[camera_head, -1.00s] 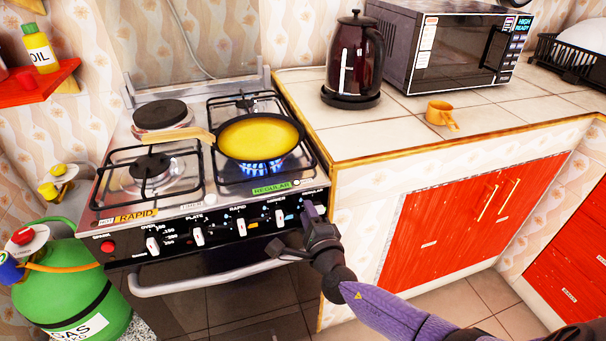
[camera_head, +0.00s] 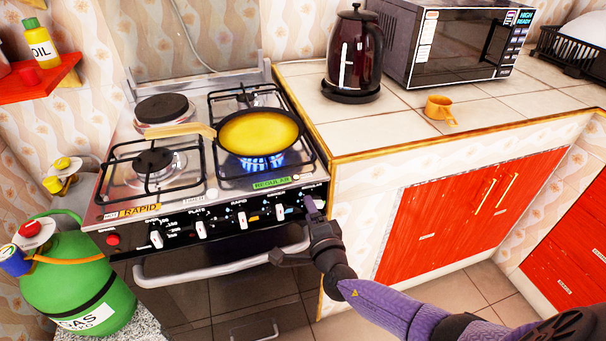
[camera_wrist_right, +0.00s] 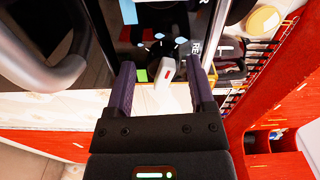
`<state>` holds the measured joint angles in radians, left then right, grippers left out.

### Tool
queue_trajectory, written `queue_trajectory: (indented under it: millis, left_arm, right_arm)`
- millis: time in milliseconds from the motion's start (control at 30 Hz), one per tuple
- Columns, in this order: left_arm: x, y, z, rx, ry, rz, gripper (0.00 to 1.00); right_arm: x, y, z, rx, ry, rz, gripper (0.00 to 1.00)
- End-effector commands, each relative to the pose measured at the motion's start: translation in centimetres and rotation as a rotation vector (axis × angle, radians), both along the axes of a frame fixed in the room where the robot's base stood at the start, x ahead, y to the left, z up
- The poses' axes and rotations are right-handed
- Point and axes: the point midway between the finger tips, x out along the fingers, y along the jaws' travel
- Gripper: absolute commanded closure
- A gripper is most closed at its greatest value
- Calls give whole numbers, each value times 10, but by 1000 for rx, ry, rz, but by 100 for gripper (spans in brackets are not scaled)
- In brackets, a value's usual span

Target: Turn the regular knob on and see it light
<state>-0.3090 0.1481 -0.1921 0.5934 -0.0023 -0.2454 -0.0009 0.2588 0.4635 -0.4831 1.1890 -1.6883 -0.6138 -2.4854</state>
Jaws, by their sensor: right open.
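The regular knob (camera_wrist_right: 167,70) is white with a red mark. In the wrist view it stands between the two fingers of my open right gripper (camera_wrist_right: 161,80), with a gap on each side. In the head view my right gripper (camera_head: 312,208) is at the right end of the stove's front panel and hides most of that knob. Blue flame (camera_head: 262,161) shows under the yellow pan (camera_head: 260,132) on the front right burner, beside the green REGULAR label (camera_head: 271,183). My left gripper is out of view.
Other white knobs (camera_head: 201,229) line the panel to the left. The oven handle (camera_head: 222,264) runs below them. The pan's wooden handle (camera_head: 180,130) points left. A green gas bottle (camera_head: 80,285) stands at the left, and red cupboard doors (camera_head: 440,225) at the right.

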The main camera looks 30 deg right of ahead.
Motion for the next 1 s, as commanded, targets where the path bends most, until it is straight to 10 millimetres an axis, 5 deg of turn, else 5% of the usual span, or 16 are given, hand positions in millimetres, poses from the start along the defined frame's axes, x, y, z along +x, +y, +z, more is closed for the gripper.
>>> queue_trajectory:
  millis: [367,467,567,800,1000]
  left_arm:
    - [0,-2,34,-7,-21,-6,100]
    - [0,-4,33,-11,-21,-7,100]
    - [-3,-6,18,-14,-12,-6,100]
    - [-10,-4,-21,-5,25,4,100]
    - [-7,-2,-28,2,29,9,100]
  right_arm:
    - [-79,18,3,-1,2,-2,30]
    - [-87,19,0,40,-8,-4,13]
    - [-90,16,-9,346,-78,-13,10]
    - [-89,7,-12,1513,-365,-15,10]
    - [-85,4,-3,1903,-460,0,10]
